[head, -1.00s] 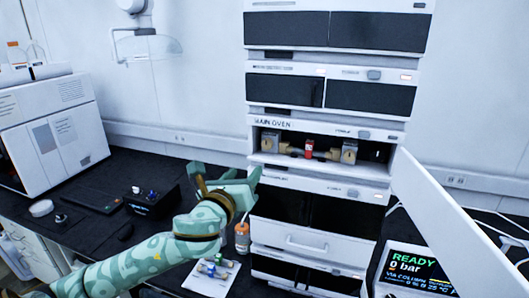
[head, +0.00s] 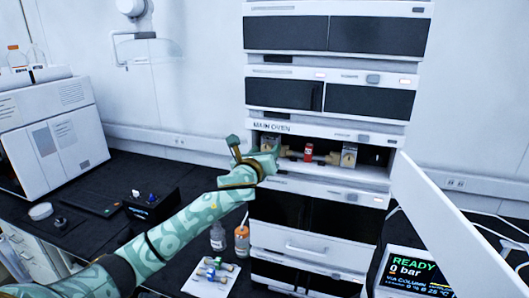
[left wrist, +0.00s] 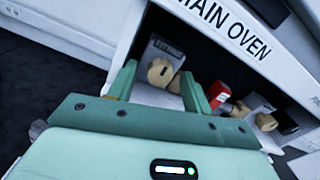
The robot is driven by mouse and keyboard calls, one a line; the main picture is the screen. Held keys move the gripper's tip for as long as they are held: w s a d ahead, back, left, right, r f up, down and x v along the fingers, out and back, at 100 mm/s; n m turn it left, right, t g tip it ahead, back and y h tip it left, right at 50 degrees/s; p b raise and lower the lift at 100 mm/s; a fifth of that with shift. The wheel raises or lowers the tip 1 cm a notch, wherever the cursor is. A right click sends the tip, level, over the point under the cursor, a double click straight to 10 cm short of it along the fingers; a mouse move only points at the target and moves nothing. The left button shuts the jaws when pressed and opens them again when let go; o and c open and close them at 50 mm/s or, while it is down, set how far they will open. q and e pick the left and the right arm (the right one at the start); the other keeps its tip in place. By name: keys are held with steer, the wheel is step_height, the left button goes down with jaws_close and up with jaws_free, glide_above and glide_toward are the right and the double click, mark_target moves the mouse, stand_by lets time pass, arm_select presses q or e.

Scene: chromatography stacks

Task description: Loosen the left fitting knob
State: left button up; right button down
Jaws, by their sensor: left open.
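The left fitting knob (left wrist: 160,70), tan and rounded, sits against a grey block (left wrist: 158,50) inside the open main oven. In the left wrist view it shows between and beyond my left gripper's fingers. My left gripper (head: 255,147) is open and empty at the oven's left front edge. Its two green fingers also show in the left wrist view (left wrist: 160,82). In the head view a finger partly covers the left block and knob area. A red-banded column (head: 308,152) lies to the right of the knob, with the right fitting knob (left wrist: 265,122) beyond it. My right gripper is not seen.
The white oven door (head: 440,220) stands swung open to the right. Bottles (head: 242,242) and a white tray with small fittings (head: 212,277) stand below on the black bench. A screen (head: 412,268) reads READY, 0 bar.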

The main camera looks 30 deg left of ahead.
arm_select(q)
steer(key=c, duration=1)
